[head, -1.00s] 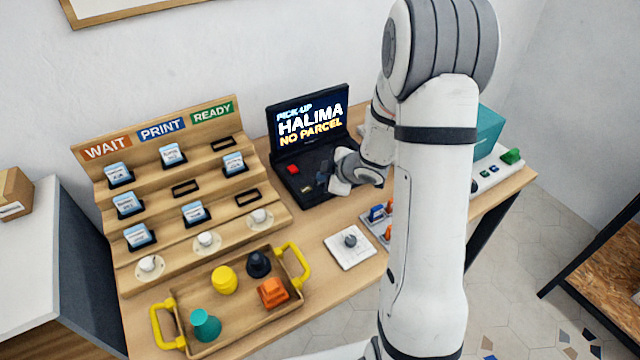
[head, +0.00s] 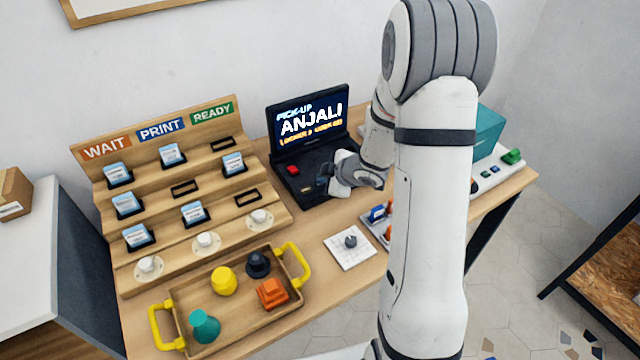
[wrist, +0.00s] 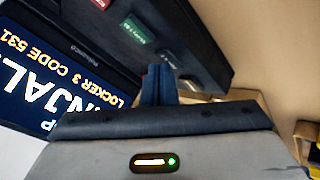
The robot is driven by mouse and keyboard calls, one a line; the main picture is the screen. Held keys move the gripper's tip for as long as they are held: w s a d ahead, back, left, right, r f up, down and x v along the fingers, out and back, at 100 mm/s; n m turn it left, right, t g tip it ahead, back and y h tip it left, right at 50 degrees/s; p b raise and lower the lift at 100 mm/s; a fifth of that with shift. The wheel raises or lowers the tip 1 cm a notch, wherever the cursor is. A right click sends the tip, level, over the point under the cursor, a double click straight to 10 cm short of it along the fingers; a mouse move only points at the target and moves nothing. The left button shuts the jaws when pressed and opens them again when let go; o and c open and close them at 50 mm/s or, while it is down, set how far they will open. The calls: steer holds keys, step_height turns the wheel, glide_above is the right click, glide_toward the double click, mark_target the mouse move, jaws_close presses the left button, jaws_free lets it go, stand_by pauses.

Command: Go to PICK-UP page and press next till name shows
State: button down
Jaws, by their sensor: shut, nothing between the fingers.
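A black terminal (head: 308,135) stands on the table. Its screen (head: 309,122) reads PICK-UP and ANJALI, with a yellow line below. The wrist view shows the screen (wrist: 50,100) upside down, with that line reading LOCKER 3 CODE 531. On its panel a red button (head: 293,170) shows, and the wrist view shows a green button (wrist: 133,28) and a further labelled key (wrist: 172,57). My gripper (head: 324,184) is shut and empty, pointing down over the panel's right part. In the wrist view its fingers (wrist: 157,80) are together near the panel's edge; contact cannot be told.
Left is a wooden stepped rack (head: 185,190) marked WAIT, PRINT and READY, holding several labelled cards. In front is a wooden tray (head: 235,328) with yellow handles and several coloured pieces. A white plate with a grey knob (head: 350,242) lies near the table's front edge.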

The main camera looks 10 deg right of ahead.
steer(key=shift+r, duration=0.1)
steer(key=shift+r+p, duration=0.7)
steer(key=shift+p, duration=0.15)
step_height(320, 180, up, 5)
steer(key=p, duration=0.5)
stand_by(0.7)
